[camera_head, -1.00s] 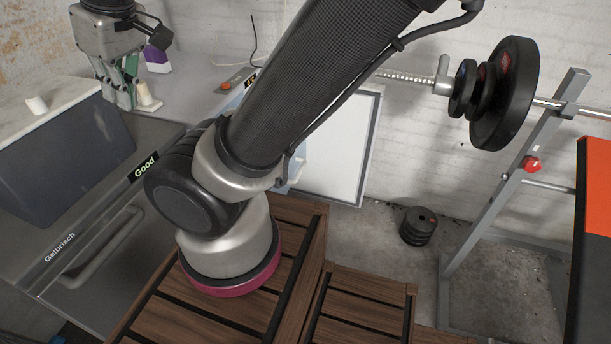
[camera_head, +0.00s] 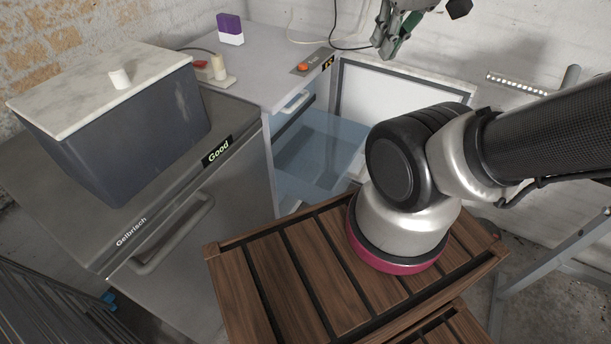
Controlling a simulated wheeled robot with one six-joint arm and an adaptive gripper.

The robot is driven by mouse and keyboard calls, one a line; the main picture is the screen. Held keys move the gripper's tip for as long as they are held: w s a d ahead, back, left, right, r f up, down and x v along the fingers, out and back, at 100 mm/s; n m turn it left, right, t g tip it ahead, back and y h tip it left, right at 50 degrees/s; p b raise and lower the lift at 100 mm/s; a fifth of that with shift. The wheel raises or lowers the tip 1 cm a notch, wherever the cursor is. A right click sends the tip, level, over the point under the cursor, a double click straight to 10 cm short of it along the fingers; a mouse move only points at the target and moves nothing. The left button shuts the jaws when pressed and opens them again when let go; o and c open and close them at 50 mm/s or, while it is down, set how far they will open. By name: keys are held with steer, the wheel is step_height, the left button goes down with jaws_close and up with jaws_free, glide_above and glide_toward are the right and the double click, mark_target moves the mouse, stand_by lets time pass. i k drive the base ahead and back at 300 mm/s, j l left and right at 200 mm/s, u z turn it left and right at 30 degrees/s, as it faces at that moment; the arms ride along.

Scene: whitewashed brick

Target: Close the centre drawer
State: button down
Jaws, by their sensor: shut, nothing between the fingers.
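The grey cabinet (camera_head: 262,62) has its door (camera_head: 405,98) open, with a pale inner panel. A translucent blue drawer (camera_head: 338,128) is pulled out of its front; it sits below a white handle (camera_head: 295,101) and appears to be the centre one. Its lower part and right end are partly hidden by my arm and the wooden stand. My gripper (camera_head: 386,52) is shut and empty at the top of the view, above the open door's edge. It appears apart from the drawer. Part of the gripper is cut off by the picture's edge.
A grey appliance (camera_head: 165,255) with a bar handle stands left and carries a dark lidded box (camera_head: 140,140). A purple-white carton (camera_head: 230,30) stands on the cabinet. A slatted wooden stand (camera_head: 265,285) lies under my arm. A metal rack (camera_head: 550,265) is at right.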

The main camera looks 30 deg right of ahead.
mark_target(353, 166)
steer(key=k+l+z, duration=0.1)
steer(key=z, duration=0.65)
steer(key=i+j, duration=0.45)
steer(key=i, duration=0.2)
